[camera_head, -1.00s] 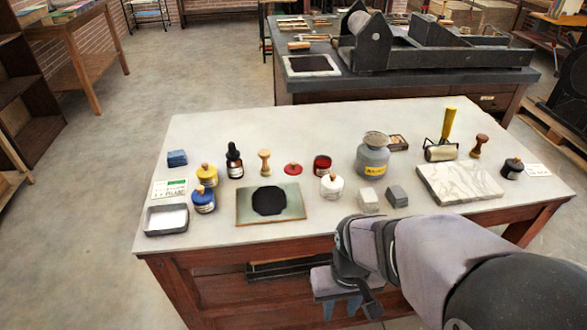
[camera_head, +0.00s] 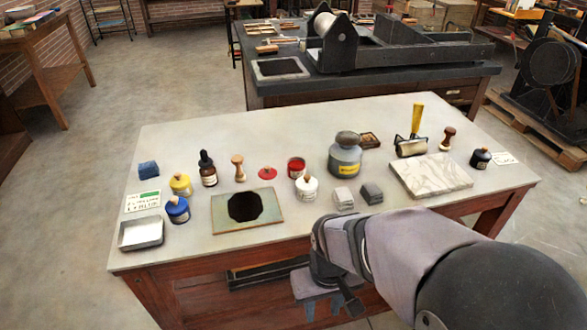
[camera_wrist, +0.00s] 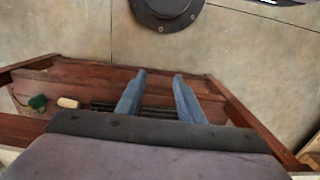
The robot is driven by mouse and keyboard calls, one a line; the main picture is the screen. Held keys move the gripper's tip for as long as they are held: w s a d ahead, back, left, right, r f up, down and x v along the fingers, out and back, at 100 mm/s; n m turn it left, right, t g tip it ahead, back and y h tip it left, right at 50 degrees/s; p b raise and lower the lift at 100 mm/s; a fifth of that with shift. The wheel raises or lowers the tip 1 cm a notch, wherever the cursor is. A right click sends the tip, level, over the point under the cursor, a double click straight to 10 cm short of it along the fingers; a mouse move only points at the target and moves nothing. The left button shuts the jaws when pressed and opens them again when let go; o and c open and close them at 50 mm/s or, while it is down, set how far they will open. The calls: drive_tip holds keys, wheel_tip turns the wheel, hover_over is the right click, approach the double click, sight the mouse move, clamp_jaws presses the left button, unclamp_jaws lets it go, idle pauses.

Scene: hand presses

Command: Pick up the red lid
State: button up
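The red lid (camera_head: 267,173) is a small flat disc with a knob, lying on the pale tabletop (camera_head: 300,120) between a wooden stamp handle (camera_head: 238,168) and a red open-topped jar (camera_head: 296,169). It appears apart from both. My gripper (camera_head: 324,304) hangs in front of the table's front edge, below the tabletop and nearer to me than the lid. In the wrist view its two bluish fingers (camera_wrist: 158,76) stand apart with nothing between them. The lid is not seen in the wrist view.
A black octagon on a greenish plate (camera_head: 225,224) lies in front of the lid. A white jar (camera_head: 307,187) stands front right of it. A dropper bottle (camera_head: 208,168), yellow jar (camera_head: 181,185), blue jar (camera_head: 177,210) and grey bottle (camera_head: 345,156) stand around. The back left tabletop is clear.

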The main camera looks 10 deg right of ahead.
drive_tip(key=shift+o, duration=1.3)
drive_tip(key=w+r+t+p, duration=0.2)
drive_tip(key=w+r, duration=0.1)
drive_tip(key=w, duration=0.9)
drive_tip(key=w+a+r+n+t+p, duration=0.1)
drive_tip(key=w+r+t+p, duration=0.1)
drive_tip(key=w, duration=1.1)
drive_tip(key=w+a+r+t+y+p, duration=0.1)
drive_tip(key=w+r+p, duration=0.2)
drive_tip(key=w, duration=0.9)
drive_tip(key=shift+w+a+r+n+t, duration=0.1)
drive_tip(key=shift+w+r+n+t, duration=0.1)
drive_tip(key=shift+r, duration=0.6)
drive_tip(key=shift+w+a+r+n+t, duration=0.1)
drive_tip(key=shift+w+r+n+t, duration=0.1)
drive_tip(key=shift+r, duration=0.6)
drive_tip(key=shift+w+a+f, duration=0.1)
drive_tip(key=shift+w, duration=0.25)
drive_tip(key=shift+w+f+p, duration=0.1)
drive_tip(key=shift+f+p, duration=0.05)
drive_tip(key=shift+p, duration=0.15)
